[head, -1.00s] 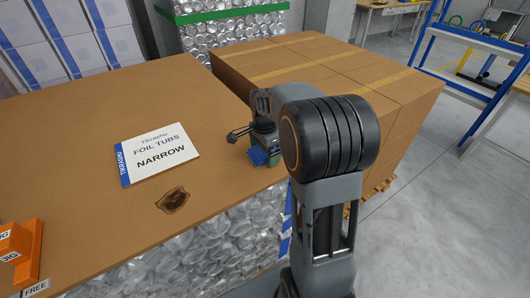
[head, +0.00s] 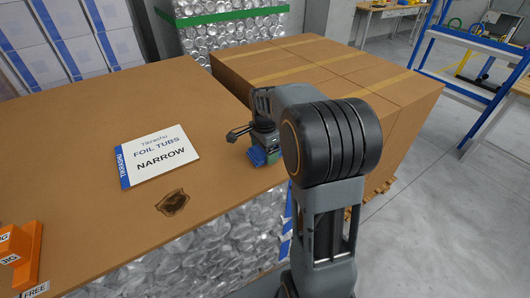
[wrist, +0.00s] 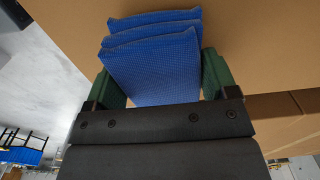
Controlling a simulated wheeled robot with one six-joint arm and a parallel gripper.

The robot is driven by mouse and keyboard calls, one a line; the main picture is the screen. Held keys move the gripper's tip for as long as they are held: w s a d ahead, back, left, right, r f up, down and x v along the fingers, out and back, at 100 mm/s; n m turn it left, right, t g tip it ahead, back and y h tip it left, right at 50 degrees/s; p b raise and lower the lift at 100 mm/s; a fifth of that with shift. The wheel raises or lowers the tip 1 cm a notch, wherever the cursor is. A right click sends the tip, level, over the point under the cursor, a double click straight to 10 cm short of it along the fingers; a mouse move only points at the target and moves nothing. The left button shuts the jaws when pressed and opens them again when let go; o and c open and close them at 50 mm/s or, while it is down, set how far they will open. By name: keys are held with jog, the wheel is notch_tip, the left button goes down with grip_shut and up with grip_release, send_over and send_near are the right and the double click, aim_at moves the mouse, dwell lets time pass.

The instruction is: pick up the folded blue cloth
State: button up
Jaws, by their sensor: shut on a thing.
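The folded blue cloth (wrist: 152,65) fills the space between the two green fingers of my gripper (wrist: 160,80) in the wrist view. Its stacked folds show at the top, and both fingers press on its sides. In the head view the blue cloth (head: 257,157) is a small patch under my gripper (head: 265,152), near the right front edge of the brown tabletop (head: 90,110). My arm hides part of it. I cannot tell from the head view whether the cloth touches the top.
A white sign reading "FOIL TUBS NARROW" (head: 160,156) and a dark stain (head: 172,202) lie to the left. Orange blocks (head: 28,250) are at the far left. Large cardboard boxes (head: 320,70) stand behind and to the right.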

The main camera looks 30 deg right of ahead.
jog(key=s+a+r, duration=0.2)
jog(key=s+r, duration=0.4)
jog(key=s+a+r+b, duration=0.1)
jog(key=s+a+r, duration=0.2)
jog(key=s+r, duration=0.3)
jog(key=shift+s+a, duration=0.3)
jog(key=shift+s, duration=0.15)
jog(key=shift+o, duration=1.3)
jog(key=shift+c, duration=1)
jog(key=shift+d, duration=0.1)
